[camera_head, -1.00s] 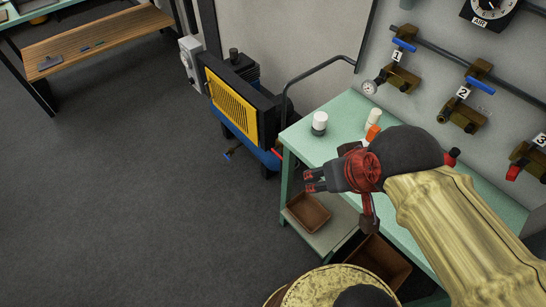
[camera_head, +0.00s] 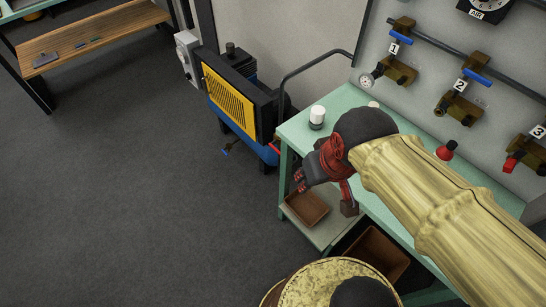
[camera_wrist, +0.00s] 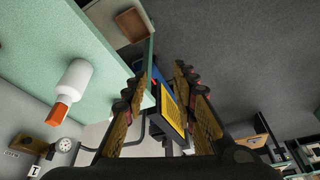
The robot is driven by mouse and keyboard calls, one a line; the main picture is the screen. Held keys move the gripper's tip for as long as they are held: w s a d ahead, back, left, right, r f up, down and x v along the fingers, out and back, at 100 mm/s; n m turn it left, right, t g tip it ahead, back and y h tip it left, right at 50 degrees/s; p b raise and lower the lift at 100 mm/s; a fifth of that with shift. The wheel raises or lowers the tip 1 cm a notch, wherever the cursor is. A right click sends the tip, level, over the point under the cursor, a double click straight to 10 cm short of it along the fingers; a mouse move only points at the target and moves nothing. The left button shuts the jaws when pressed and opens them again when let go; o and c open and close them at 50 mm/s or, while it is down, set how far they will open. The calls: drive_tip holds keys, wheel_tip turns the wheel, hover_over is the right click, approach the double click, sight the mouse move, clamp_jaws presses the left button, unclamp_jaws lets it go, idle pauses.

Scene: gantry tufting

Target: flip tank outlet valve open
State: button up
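The compressor (camera_head: 231,100), with a yellow grille and a blue tank (camera_head: 240,142) under it, stands on the floor left of the bench. My gripper (camera_head: 299,182) hangs over the bench's left edge, right of the tank and apart from the valve. In the wrist view my gripper (camera_wrist: 163,105) has its fingers spread and empty, with the yellow grille (camera_wrist: 168,112) showing beyond them. I cannot make out the valve there.
The green bench (camera_head: 335,112) holds a white canister (camera_head: 317,117) and a white bottle (camera_wrist: 76,82) with an orange cap. Brown bins (camera_head: 307,208) sit below. A black push handle (camera_head: 317,70) rises beside the compressor. Floor (camera_head: 130,190) left of it is clear.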

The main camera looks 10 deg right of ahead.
drive_tip(key=w+a+f+g, duration=0.1)
drive_tip(key=f, duration=0.1)
drive_tip(key=w+a+f+n+g, duration=0.1)
drive_tip(key=w+f, duration=0.1)
drive_tip(key=f, duration=0.1)
drive_tip(key=w+f+g, duration=0.1)
drive_tip(key=f, duration=0.1)
drive_tip(key=shift+w+a+f+n+h, duration=0.25)
drive_tip(key=shift+a+n+h, duration=0.05)
drive_tip(key=shift+a, duration=0.1)
clamp_jaws()
drive_tip(key=w+a+f+n+h, duration=0.1)
drive_tip(key=w+f+n+h, duration=0.5)
drive_tip(key=f, duration=0.9)
drive_tip(key=w+f+n+h, duration=0.1)
drive_tip(key=w+f+n, duration=0.5)
drive_tip(key=f, duration=0.9)
drive_tip(key=w+a+f+n+h, duration=0.1)
drive_tip(key=w+f+n+h, duration=0.3)
drive_tip(key=w+f, duration=0.75)
drive_tip(key=w+a+f+n+t+h, duration=0.1)
drive_tip(key=w+a+f+n+t, duration=0.1)
drive_tip(key=w+n+t, duration=0.3)
drive_tip(key=w+b, duration=0.1)
drive_tip(key=w, duration=0.3)
drive_tip(key=shift+w+a+t, duration=0.3)
drive_tip(key=shift+w+a, duration=0.1)
